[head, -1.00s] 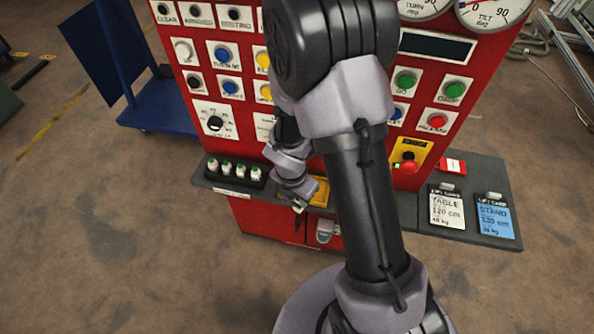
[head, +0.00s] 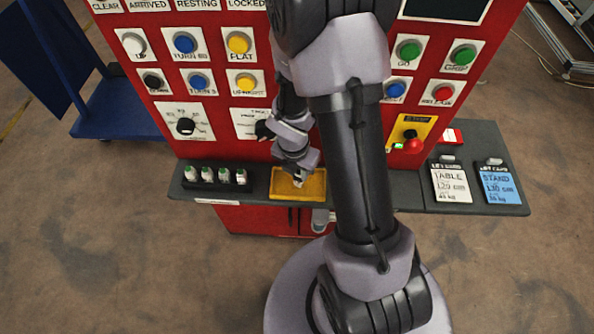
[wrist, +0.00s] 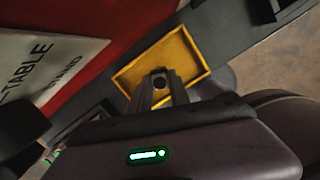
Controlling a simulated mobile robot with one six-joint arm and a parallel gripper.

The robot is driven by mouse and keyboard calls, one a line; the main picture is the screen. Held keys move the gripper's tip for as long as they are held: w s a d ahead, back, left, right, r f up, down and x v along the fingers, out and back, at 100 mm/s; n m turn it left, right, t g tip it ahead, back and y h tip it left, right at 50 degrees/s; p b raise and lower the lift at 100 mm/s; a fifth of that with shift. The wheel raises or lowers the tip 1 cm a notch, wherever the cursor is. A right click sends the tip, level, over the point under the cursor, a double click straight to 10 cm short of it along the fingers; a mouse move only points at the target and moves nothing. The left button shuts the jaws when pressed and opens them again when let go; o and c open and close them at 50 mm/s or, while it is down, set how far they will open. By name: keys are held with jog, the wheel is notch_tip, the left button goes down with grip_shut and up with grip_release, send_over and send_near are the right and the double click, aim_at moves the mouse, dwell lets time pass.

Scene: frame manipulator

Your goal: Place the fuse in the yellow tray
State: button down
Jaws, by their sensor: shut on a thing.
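The yellow tray (head: 283,185) sits on the grey shelf at the front of the red panel. In the wrist view the tray (wrist: 192,58) is a shallow, rimmed box and looks empty where it shows. My gripper (head: 299,180) is over the tray, pointing down. In the wrist view my gripper (wrist: 160,88) is shut on the fuse (wrist: 160,82), seen as a dark round end between the fingertips. The rest of the fuse is hidden by the fingers. I cannot tell whether it touches the tray floor.
A black rack (head: 214,187) with several white-and-green fuses stands left of the tray. A red mushroom button (head: 413,147) and two lift cards, white (head: 451,183) and blue (head: 496,184), are to the right. The panel (head: 220,110) rises behind the shelf.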

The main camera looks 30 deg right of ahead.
jog(key=c, duration=1.2)
grip_release()
jog(key=shift+a, duration=0.15)
jog(key=shift+r, duration=0.1)
jog(key=s+a+r+m+t+p, duration=0.15)
jog(key=r+m+p, duration=0.4)
jog(key=r, duration=0.75)
jog(key=a+r+m+t+p, duration=0.1)
jog(key=a+r+m+p, duration=0.25)
jog(key=r+m, duration=0.65)
jog(key=s+a+r+m+t+y, duration=0.1)
jog(key=s+a+r+m, duration=0.3)
jog(key=s+r+m, duration=0.1)
jog(key=s+a+r+m+t+y, duration=0.1)
jog(key=s+a+r+m, duration=0.3)
jog(key=r+m, duration=0.4)
notch_tip(320, 180, up, 2)
jog(key=shift+s+a+r+y, duration=0.2)
jog(key=shift+s+a+y, duration=0.15)
jog(key=shift+s+y, duration=0.3)
